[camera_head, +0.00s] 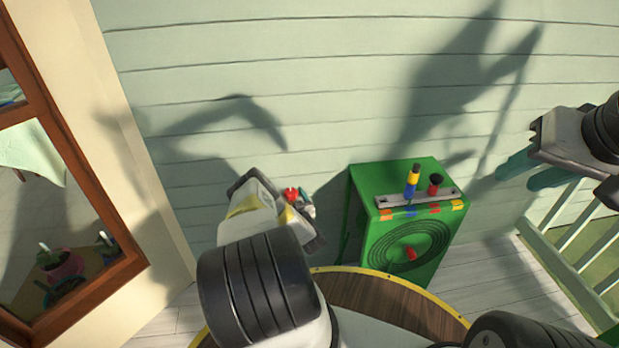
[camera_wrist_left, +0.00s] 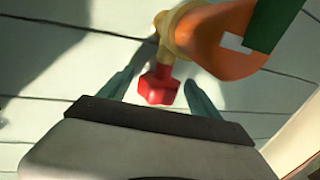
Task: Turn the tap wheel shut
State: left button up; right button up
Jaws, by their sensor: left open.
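The red tap wheel (camera_wrist_left: 157,88) sits at the end of a yellow brass-like fitting (camera_wrist_left: 170,45) near the wall in the left wrist view. It also shows as a small red knob (camera_head: 291,194) in the head view, partly hidden by my left gripper. My left gripper (camera_wrist_left: 161,84) is open. Its two teal fingers stand on either side of the red wheel, with gaps visible; whether they reach its depth I cannot tell. My right gripper (camera_head: 516,178) is open and empty at the far right of the head view, away from the tap.
A green box (camera_head: 378,240) with coloured pegs and a red handle stands right of the tap. A round wooden top with yellow rim (camera_head: 440,306) is in front. A large orange part (camera_wrist_left: 215,40) sits beside the wheel. A white railing (camera_head: 565,235) is at right.

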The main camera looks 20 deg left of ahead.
pick_arm(q)
jog(key=c, duration=1.4)
jog(key=shift+m+t+h, duration=0.3)
jog(key=m+t+h, duration=0.1)
jog(key=m+h, duration=0.1)
jog(key=h, duration=0.1)
jog(key=m+t+h, duration=0.2)
jog(key=h, duration=0.1)
jog(key=shift+a, duration=0.15)
jog(key=shift+m+t+h, duration=0.6)
jog(key=shift+m+h, duration=1.6)
jog(key=shift+h, duration=1.1)
jog(key=shift+f, duration=0.1)
jog(key=o, duration=1.4)
